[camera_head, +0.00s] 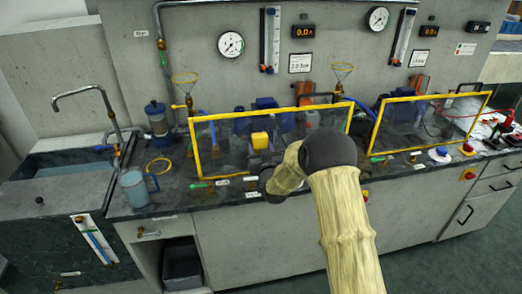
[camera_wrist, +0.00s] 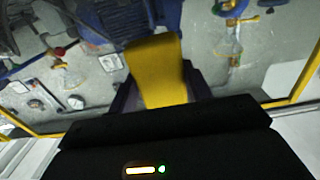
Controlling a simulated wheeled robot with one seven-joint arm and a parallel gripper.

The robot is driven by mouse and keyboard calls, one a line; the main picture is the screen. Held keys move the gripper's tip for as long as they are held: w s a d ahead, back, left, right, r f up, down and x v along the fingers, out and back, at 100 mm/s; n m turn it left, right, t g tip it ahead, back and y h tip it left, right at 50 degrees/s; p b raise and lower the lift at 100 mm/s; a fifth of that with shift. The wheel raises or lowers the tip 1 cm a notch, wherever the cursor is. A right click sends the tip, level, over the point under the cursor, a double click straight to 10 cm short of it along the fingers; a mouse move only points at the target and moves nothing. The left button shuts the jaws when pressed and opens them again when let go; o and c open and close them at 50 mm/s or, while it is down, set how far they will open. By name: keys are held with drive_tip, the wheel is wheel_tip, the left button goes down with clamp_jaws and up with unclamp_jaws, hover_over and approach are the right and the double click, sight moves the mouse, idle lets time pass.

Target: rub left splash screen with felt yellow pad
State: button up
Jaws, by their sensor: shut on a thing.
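The left splash screen (camera_head: 193,146) is a clear upright panel in a yellow frame at the middle of the bench. My arm reaches in from the lower right, and my gripper (camera_head: 262,155) is at the near side of this screen. The gripper is shut on the felt yellow pad (camera_head: 260,140), which stands out in front of the panel. In the wrist view the yellow pad (camera_wrist: 158,70) sits between the dark fingers, with the clear panel and its yellow frame edge beyond. I cannot tell whether the pad touches the panel.
A second yellow-framed screen (camera_head: 376,130) stands to the right. A blue-tinted jug (camera_head: 134,188) and a sink (camera_head: 62,175) are at the left. Pumps, flasks and yellow rings stand behind the left screen. Labels and small valves line the bench front.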

sight(271, 141)
drive_tip(key=shift+w, duration=0.15)
drive_tip(key=shift+w+d+b, duration=0.2)
drive_tip(key=shift+d+b, duration=0.15)
drive_tip(key=shift+d, duration=0.55)
drive_tip(key=shift+w+d+b, duration=0.2)
drive_tip(key=shift+d+b, duration=0.15)
drive_tip(key=shift+d, duration=0.55)
drive_tip(key=shift+w+d+r+b, duration=0.1)
drive_tip(key=shift+w+d+b, duration=0.25)
drive_tip(key=shift+d, duration=0.55)
drive_tip(key=shift+w+d+b, duration=0.25)
drive_tip(key=shift+w+d, duration=0.05)
drive_tip(key=shift+d, duration=0.55)
drive_tip(key=shift+b, duration=0.4)
drive_tip(key=shift+s, duration=0.1)
drive_tip(key=shift+s+a+b, duration=0.2)
drive_tip(key=shift+a+b, duration=0.1)
drive_tip(key=shift+a, duration=0.45)
drive_tip(key=shift+s+a+b, duration=0.15)
drive_tip(key=shift+a+b, duration=0.1)
drive_tip(key=shift+a, duration=0.45)
drive_tip(key=shift+s+a, duration=0.1)
drive_tip(key=shift+a, duration=0.35)
